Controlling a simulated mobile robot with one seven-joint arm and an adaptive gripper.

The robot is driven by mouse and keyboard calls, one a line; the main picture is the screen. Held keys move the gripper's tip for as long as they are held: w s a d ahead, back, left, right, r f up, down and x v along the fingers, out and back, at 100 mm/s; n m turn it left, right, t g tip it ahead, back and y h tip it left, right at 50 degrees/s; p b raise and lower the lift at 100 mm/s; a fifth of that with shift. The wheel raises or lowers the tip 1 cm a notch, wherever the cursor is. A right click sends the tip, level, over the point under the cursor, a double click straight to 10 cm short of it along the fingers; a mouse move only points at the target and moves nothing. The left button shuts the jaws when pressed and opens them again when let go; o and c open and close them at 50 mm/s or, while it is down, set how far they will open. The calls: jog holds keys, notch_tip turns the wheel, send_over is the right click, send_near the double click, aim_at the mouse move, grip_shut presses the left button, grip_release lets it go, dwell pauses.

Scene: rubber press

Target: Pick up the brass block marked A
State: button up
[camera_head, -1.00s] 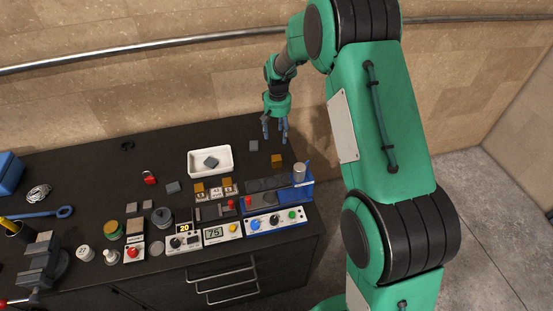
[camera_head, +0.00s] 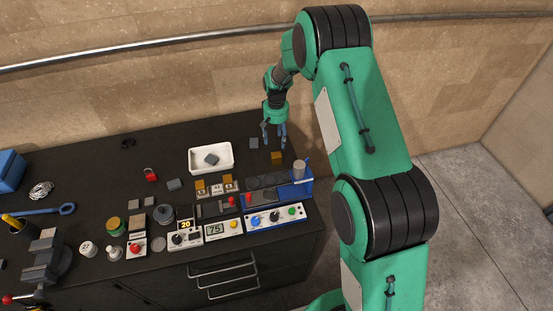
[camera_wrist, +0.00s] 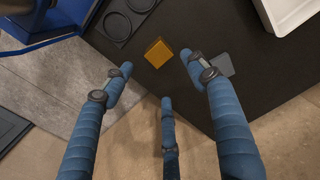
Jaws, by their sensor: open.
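A brass block (camera_head: 277,156) lies on the black bench top near its right end; no letter on it can be read. In the wrist view the brass block (camera_wrist: 158,52) lies just beyond the fingertips, a little above the middle. My three-fingered gripper (camera_head: 274,139) points down above the bench, just behind the block. Its blue fingers (camera_wrist: 157,76) are spread, open and empty. Two more brass-coloured blocks, one on the left (camera_head: 200,185) and one on the right (camera_head: 228,179), sit on small stands; I cannot read their marks.
A grey block (camera_head: 253,144) lies close left of my gripper. A white tray (camera_head: 231,161) holds another grey block (camera_head: 211,160). The blue-framed press unit (camera_head: 302,186) with a metal cylinder (camera_head: 299,168) stands in front of the brass block. The bench's right edge is near.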

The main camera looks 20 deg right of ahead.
aim_at(276, 155)
jog(key=shift+f+p, duration=0.3)
jog(key=shift+f, duration=3.25)
jog(key=shift+f, duration=0.1)
jog(key=shift+s+f+p, duration=0.15)
jog(key=shift+f+p, duration=0.35)
jog(key=shift+f, duration=2)
grip_shut()
